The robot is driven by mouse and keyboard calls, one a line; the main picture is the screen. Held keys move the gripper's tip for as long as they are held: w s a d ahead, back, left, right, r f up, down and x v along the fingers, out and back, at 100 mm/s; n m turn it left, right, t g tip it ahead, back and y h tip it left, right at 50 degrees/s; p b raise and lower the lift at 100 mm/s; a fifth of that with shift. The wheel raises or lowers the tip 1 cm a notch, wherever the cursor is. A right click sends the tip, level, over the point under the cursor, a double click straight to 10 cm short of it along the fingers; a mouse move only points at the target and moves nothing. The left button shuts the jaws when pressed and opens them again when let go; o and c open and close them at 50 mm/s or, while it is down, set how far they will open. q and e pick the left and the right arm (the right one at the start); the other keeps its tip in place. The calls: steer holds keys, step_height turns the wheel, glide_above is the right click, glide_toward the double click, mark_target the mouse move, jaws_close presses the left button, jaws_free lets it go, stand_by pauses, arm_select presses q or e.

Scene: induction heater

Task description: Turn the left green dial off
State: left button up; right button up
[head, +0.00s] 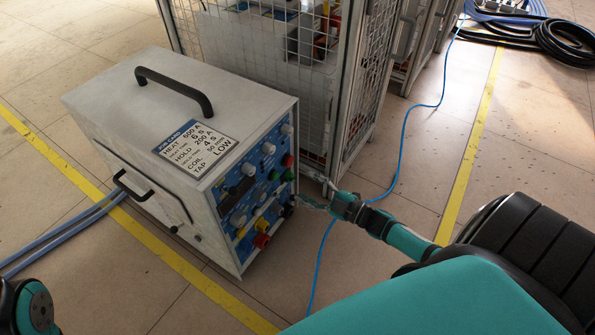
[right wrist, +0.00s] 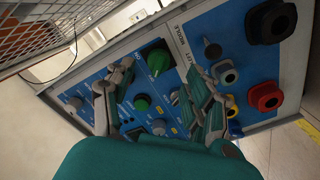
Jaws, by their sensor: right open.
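The blue control panel is on the front of the white heater box (head: 130,95) in the head view. Two green dials sit side by side on it: the left green dial (head: 274,174) and the right green dial (head: 288,175). My right gripper (head: 313,193) is open at the panel's right edge, with nothing held. In the right wrist view the panel is turned sideways. The left green dial (right wrist: 142,104) shows between the open fingers of the gripper (right wrist: 160,72), and the right green dial (right wrist: 157,60) lies beyond it. I cannot tell any contact. My left gripper is out of view.
Other knobs and red and black sockets (right wrist: 265,95) share the panel. A wire mesh cage (head: 300,75) stands right behind the box. A blue cable (head: 405,140) runs over the floor. The floor in front of the box is clear.

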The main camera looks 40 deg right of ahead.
steer(key=v, duration=0.7)
stand_by(0.3)
